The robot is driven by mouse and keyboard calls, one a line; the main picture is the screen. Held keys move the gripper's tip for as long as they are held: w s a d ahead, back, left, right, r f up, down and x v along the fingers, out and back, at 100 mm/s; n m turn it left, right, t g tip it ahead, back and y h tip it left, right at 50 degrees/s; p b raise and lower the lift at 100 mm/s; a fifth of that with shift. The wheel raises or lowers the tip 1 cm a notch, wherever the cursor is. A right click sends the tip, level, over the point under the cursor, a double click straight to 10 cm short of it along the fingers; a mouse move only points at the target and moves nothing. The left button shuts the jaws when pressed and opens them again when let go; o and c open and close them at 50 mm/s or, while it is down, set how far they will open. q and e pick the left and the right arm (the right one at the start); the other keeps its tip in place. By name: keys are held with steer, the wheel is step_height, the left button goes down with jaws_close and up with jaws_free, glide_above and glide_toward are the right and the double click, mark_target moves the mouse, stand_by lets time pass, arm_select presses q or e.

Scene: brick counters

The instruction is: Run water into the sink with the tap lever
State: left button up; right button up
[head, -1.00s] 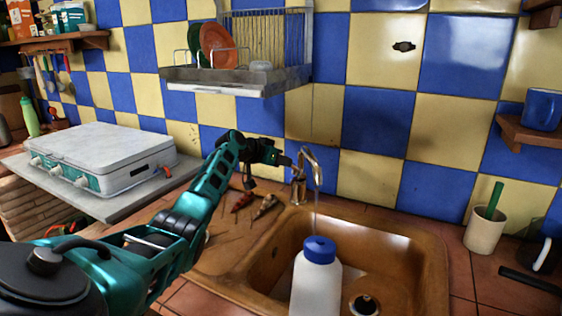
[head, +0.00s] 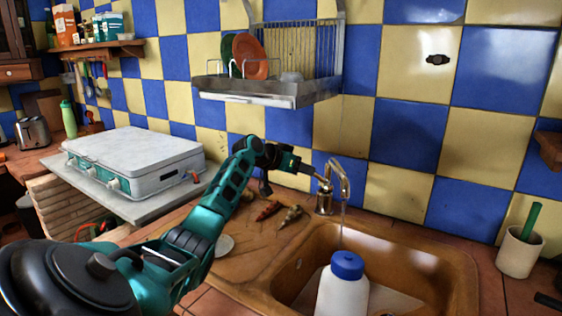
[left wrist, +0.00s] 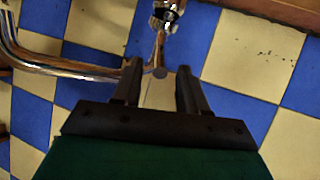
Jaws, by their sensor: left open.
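The chrome tap (head: 326,200) stands at the back edge of the brown sink (head: 432,262). A thin stream of water (head: 342,228) falls from its spout into the sink. My left gripper (head: 312,170) is at the tap's lever, left of the spout. In the left wrist view my left gripper (left wrist: 158,88) is open, and the lever's round tip (left wrist: 160,72) shows between its fingers. I cannot tell whether a finger touches it. The curved spout (left wrist: 60,66) is at the left there. My right gripper is not in view.
A white bottle with a blue cap (head: 346,267) stands in the sink. A dish rack (head: 270,93) hangs on the tiled wall above my left arm. A white camping stove (head: 135,160) is at the left, and a cup (head: 519,252) stands right of the sink.

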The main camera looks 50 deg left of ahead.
arm_select(q)
steer(key=v, duration=0.9)
stand_by(0.4)
